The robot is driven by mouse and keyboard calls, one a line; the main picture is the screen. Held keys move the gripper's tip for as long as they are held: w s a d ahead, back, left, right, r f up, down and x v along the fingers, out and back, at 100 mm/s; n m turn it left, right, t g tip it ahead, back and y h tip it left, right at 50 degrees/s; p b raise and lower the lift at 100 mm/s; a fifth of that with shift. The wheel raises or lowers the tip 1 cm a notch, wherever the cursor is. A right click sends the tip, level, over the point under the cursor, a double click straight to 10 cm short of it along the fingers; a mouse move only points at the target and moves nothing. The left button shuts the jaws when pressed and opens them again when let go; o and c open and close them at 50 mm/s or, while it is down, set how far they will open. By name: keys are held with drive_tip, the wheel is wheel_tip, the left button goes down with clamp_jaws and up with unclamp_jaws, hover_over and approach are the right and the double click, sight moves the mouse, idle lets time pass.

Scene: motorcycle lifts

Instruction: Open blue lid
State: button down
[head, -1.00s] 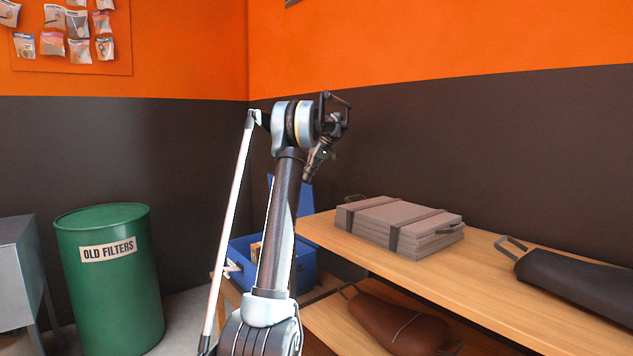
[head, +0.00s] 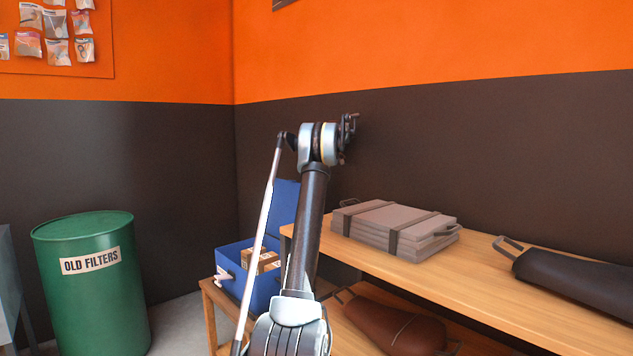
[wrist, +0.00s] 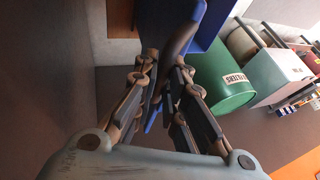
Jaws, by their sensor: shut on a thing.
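The blue box (head: 232,289) stands on a low wooden shelf at the left end of the shelving in the head view. Its blue lid (head: 285,203) stands raised, roughly upright, at the back of the box, partly hidden by my arm. Where the fingers meet the lid is hidden in the head view. A brown carton (head: 262,262) shows inside the open box.
A green drum (head: 95,300) marked "OLD FILTERS" stands left of the box. A wooden shelf (head: 480,280) at right bears a grey strapped case (head: 395,228) and a dark bag (head: 575,275). A brown bag (head: 390,328) lies below. Dark wall (head: 420,140) rises behind.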

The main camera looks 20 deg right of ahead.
drive_tip(key=shift+w, duration=0.1)
drive_tip(key=c, duration=1.7)
unclamp_jaws()
drive_tip(key=shift+o, duration=0.2)
drive_tip(key=shift+r, duration=0.1)
drive_tip(key=shift+d+r, duration=0.2)
drive_tip(key=shift+r, duration=0.1)
drive_tip(key=v, duration=1.1)
